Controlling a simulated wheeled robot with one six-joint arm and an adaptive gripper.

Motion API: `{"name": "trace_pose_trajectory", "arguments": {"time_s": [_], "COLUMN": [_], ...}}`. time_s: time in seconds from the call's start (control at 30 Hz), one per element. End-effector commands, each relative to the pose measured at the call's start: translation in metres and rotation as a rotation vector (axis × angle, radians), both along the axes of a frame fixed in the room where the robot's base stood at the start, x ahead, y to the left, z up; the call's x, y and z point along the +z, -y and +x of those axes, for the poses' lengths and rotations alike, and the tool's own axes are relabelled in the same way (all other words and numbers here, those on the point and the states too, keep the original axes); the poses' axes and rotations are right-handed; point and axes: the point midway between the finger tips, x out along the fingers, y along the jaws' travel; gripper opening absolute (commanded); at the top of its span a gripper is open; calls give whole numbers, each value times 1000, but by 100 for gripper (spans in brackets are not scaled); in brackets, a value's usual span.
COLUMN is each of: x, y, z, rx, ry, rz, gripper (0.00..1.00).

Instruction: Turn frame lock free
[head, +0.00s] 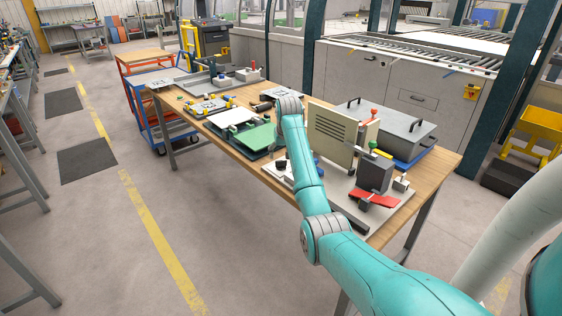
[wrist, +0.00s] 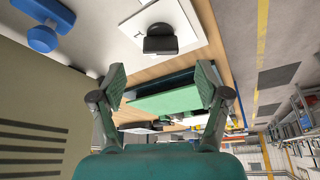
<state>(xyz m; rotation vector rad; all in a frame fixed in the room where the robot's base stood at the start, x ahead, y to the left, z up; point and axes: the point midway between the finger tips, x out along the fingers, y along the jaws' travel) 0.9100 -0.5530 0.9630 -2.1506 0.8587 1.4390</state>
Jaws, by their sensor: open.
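No part in view is plainly marked as the frame lock. A beige slotted panel (head: 330,139) stands upright on the bench, and its slotted face (wrist: 30,145) fills the lower left of the wrist view. A blue knob (wrist: 42,38) shows at the wrist view's top left. A black knob-like part (wrist: 160,41) stands on a white plate (wrist: 195,22). A red winged handle (head: 375,199) lies at the bench's near end. My gripper (wrist: 163,88) is open and empty, beside the slotted panel. My arm hides it in the head view.
A green plate (head: 258,137) lies on the wooden bench (head: 436,172), left of my arm. A grey lidded box (head: 392,128) with black handles stands behind the panel. A dark grey block (head: 375,174) stands above the red handle.

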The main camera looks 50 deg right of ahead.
Motion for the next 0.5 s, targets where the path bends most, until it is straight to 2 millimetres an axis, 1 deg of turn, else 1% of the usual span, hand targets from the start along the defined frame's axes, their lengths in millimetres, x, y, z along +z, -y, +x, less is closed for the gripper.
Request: {"name": "trace_pose_trajectory", "arguments": {"time_s": [0.03, 0.2, 0.33, 0.5], "x": [-10, -34, -47, -56], "y": [2, 9, 14, 16], "z": [2, 10, 14, 17], "rx": [0, 0, 0, 0], "ry": [-3, -1, -1, 1], "rz": [3, 1, 1, -1], "gripper": [75, 75, 75, 75]}}
